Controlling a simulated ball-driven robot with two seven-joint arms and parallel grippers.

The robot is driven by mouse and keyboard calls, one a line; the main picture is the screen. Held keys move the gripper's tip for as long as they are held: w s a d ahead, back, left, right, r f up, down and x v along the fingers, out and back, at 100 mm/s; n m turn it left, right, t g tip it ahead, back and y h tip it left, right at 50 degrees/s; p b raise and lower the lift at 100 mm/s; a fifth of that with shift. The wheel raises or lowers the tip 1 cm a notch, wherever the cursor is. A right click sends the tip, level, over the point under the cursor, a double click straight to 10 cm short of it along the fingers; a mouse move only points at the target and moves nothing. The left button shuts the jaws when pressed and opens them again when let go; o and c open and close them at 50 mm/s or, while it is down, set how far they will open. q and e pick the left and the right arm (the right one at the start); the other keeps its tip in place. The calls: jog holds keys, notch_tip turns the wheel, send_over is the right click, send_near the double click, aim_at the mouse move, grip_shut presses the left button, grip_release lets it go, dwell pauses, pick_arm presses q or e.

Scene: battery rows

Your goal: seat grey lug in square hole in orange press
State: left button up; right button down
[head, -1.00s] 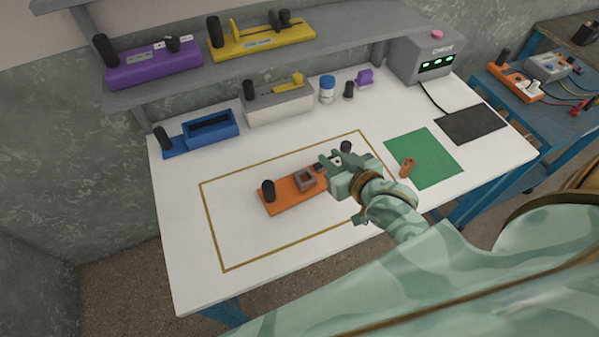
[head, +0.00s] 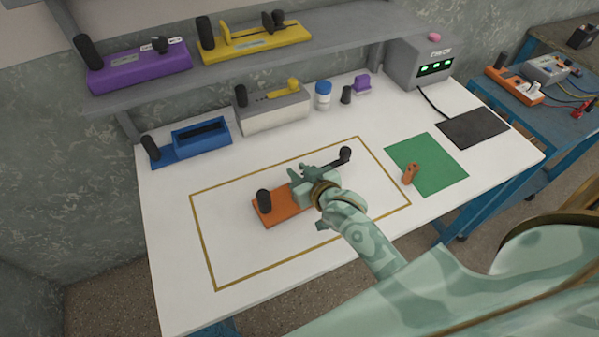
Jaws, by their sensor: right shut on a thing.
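The orange press (head: 279,215) lies inside the gold outline on the white table, with a black post (head: 264,200) at its left end. A black-knobbed lever (head: 345,154) shows at its right end. My right gripper (head: 303,181) is over the middle of the press and covers the square hole. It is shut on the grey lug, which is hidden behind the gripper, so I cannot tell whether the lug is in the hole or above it. My left gripper is not in view.
A small orange-brown piece (head: 410,173) stands on the green mat (head: 437,160) at the right. A blue fixture (head: 202,137), a white fixture (head: 272,111) and a blue-capped jar (head: 323,95) line the back. The table front is clear.

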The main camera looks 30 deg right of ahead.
jog(key=c, duration=1.3)
grip_release()
jog(key=shift+f, duration=0.1)
jog(key=shift+o, duration=0.2)
jog(key=shift+s+r, duration=0.1)
jog(key=shift+r, duration=0.1)
jog(key=p+v, duration=0.3)
jog(key=v, duration=0.9)
jog(key=shift+d+f, duration=0.1)
